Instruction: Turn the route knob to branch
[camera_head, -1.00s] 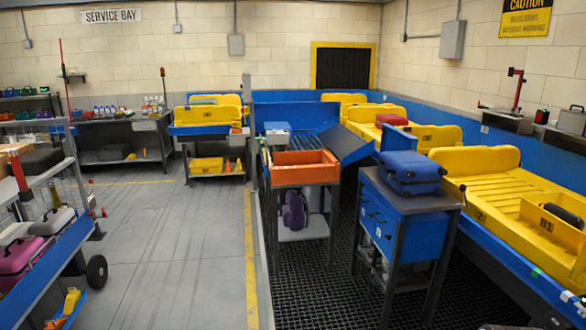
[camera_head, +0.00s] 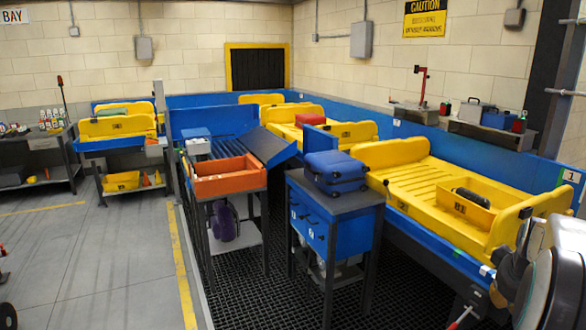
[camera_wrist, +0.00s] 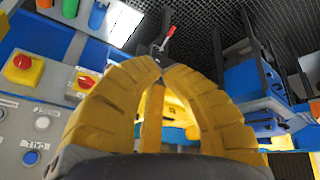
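In the wrist view, the yellow ribbed fingers of my gripper (camera_wrist: 158,64) come together at their tips. I see nothing clearly held between them. A control panel (camera_wrist: 62,112) lies to the left of the fingers. It bears a red knob on a yellow square (camera_wrist: 22,62) and a second red knob on a yellow square (camera_wrist: 84,82), the latter close beside the left finger. Small round buttons (camera_wrist: 42,123) and labels sit below them. I cannot tell which control is the route knob, and no branch marking is readable. In the head view, part of my arm shows at the lower right.
A red-handled lever (camera_wrist: 168,38) shows beyond the fingertips. In the head view, a blue suitcase (camera_head: 335,172) lies on a blue cabinet (camera_head: 345,240). An orange tray (camera_head: 228,180) stands left of it. Yellow conveyor trays (camera_head: 440,185) run along the right.

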